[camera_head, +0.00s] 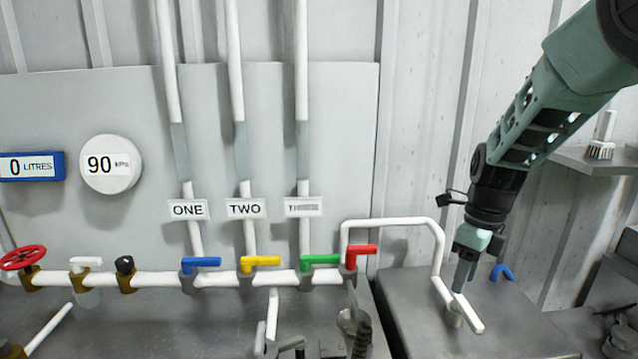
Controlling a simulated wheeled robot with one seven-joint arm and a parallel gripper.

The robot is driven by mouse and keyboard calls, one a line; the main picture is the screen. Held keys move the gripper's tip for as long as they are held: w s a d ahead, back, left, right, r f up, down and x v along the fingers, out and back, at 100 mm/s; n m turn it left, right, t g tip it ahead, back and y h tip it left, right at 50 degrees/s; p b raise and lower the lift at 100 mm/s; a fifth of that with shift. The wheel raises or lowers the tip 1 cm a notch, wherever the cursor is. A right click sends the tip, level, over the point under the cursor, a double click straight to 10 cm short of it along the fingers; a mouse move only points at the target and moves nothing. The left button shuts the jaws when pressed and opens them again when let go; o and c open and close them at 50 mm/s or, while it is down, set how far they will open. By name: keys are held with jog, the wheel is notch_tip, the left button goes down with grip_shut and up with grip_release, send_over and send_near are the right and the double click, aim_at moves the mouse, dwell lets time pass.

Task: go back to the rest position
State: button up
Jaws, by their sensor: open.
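My gripper (461,284) hangs at the end of my green and black arm on the right side of the head view. It points down and is open, with no object seen in it. Its fingers are in front of or just above the white pipe end (470,318) over the grey bench block at right; I cannot tell whether they touch it. A blue curved piece (502,272) shows just right of the gripper, partly hidden by it.
A white pipe carries blue (201,263), yellow (260,261), green (320,259) and red (361,254) handles. A red wheel (23,257), a 0 LITRES display (31,166) and a round 90 gauge (111,164) are at left. A shelf (590,160) is at right.

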jog(key=s+a+f+n+b, duration=0.2)
jog(key=s+a+n+b, duration=0.1)
jog(key=s+a+n, duration=1.25)
jog(key=s+d+f+n+b, duration=0.1)
jog(key=s+f+n+b, duration=0.1)
jog(key=s+n, duration=0.9)
jog(key=shift+s+n+t+h+b, duration=0.25)
jog(key=shift+n+t+h+b, duration=0.1)
jog(key=shift+n, duration=4)
dwell(1.0)
